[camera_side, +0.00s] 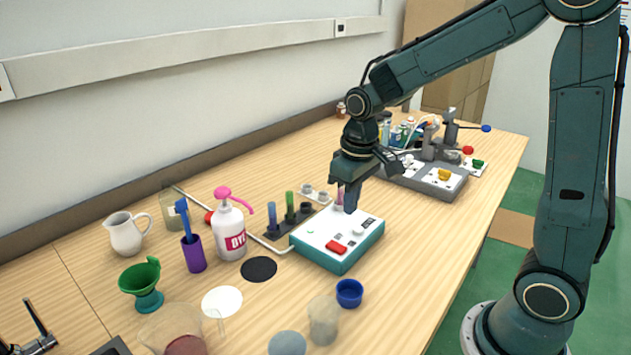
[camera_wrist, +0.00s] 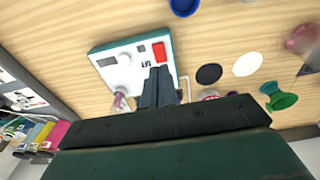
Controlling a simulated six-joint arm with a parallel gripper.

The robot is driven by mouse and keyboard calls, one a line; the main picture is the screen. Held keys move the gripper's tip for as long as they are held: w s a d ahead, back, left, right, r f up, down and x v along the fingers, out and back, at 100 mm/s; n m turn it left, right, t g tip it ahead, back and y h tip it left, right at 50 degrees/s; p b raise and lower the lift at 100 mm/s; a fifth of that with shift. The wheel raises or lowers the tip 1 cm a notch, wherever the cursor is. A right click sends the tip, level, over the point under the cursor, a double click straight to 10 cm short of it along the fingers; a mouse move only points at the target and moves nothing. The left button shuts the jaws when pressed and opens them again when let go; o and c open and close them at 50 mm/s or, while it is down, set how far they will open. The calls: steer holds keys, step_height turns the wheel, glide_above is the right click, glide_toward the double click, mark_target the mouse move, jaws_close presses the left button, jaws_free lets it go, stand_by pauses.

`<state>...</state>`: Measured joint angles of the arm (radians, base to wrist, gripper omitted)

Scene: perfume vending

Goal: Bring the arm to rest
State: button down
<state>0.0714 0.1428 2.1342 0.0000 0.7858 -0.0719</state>
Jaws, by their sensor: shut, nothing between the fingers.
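My gripper (camera_side: 351,198) is at the end of my dark green arm, which reaches in from the right. Its fingers point down and are shut with nothing between them. In the side view it is above the back edge of a white and teal machine (camera_side: 333,263) with a red button (camera_side: 336,247). In the wrist view the closed fingers (camera_wrist: 157,78) overlap the machine (camera_wrist: 108,62), close to its red button (camera_wrist: 159,52). The gap between the fingertips and the machine is hard to judge.
Near the machine stand a rack of vials (camera_side: 284,226), a white pump bottle (camera_side: 228,232), a purple cup (camera_side: 194,256) and a blue cap (camera_side: 349,292). A green funnel (camera_side: 142,280) and white jug (camera_side: 124,235) are at left. A grey station (camera_side: 432,178) is behind. The right table edge is clear.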

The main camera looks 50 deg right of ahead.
steer(key=s+a+r+t, duration=0.1)
steer(key=s+r+t, duration=0.1)
steer(key=s+r, duration=0.3)
steer(key=s+a+r+t, duration=0.1)
steer(key=s+r, duration=0.4)
steer(key=s, duration=0.7)
steer(key=shift+s+a+r+t, duration=0.25)
steer(key=shift+r+t, duration=0.05)
steer(key=shift+t, duration=0.6)
steer(key=shift+w, duration=0.15)
steer(key=w+d+f+m+g, duration=0.1)
steer(key=w+f+m, duration=0.2)
steer(key=w+f, duration=0.4)
steer(key=w+d+f+m+g+h, duration=0.1)
steer(key=w+f, duration=0.5)
steer(key=w, duration=0.6)
steer(key=shift+d+f+m+g+h, duration=0.3)
steer(key=shift+d+f+m, duration=0.15)
steer(key=shift+m, duration=0.55)
steer(key=shift+f, duration=0.1)
